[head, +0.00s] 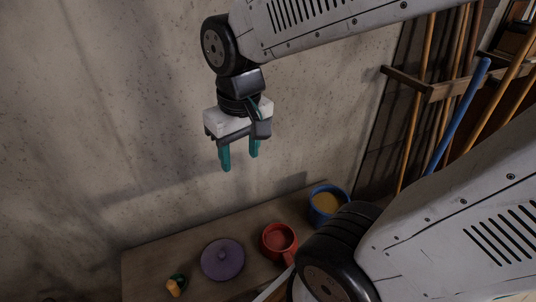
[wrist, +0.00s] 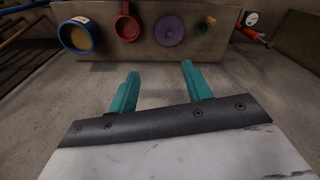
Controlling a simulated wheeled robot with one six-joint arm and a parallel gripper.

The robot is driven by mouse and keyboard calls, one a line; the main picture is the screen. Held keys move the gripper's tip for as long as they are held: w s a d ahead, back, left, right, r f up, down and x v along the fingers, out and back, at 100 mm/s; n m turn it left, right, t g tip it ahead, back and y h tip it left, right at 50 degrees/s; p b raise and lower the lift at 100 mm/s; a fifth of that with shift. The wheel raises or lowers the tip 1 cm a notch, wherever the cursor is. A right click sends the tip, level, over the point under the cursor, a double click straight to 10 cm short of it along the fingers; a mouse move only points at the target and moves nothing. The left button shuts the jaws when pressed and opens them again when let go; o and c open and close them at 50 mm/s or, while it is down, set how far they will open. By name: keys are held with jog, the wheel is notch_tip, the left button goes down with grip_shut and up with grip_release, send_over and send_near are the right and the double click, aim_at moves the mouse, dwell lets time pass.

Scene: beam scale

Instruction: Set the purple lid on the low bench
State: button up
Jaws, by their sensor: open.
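The purple lid (head: 223,259) is a round disc with a small knob, lying flat on the low brown bench (head: 145,262). It also shows in the wrist view (wrist: 170,31), near the top middle. My gripper (head: 240,165) has two teal fingers, spread apart with nothing between them. It hangs well above the bench, in front of the concrete wall. In the wrist view the fingers (wrist: 158,82) are below the lid in the picture and apart from it.
A red mug (head: 279,240) stands right of the lid, and a blue pot (head: 326,203) with yellowish contents is farther right. A small green and orange item (head: 176,285) lies left of the lid. A gauge (wrist: 251,18) shows in the wrist view. Long-handled tools (head: 458,117) lean at the right.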

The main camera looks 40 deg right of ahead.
jog(key=s+r, duration=0.3)
jog(key=s, duration=0.4)
jog(key=shift+s+d+r+n, duration=0.15)
jog(key=shift+s+n, duration=0.15)
dwell(0.9)
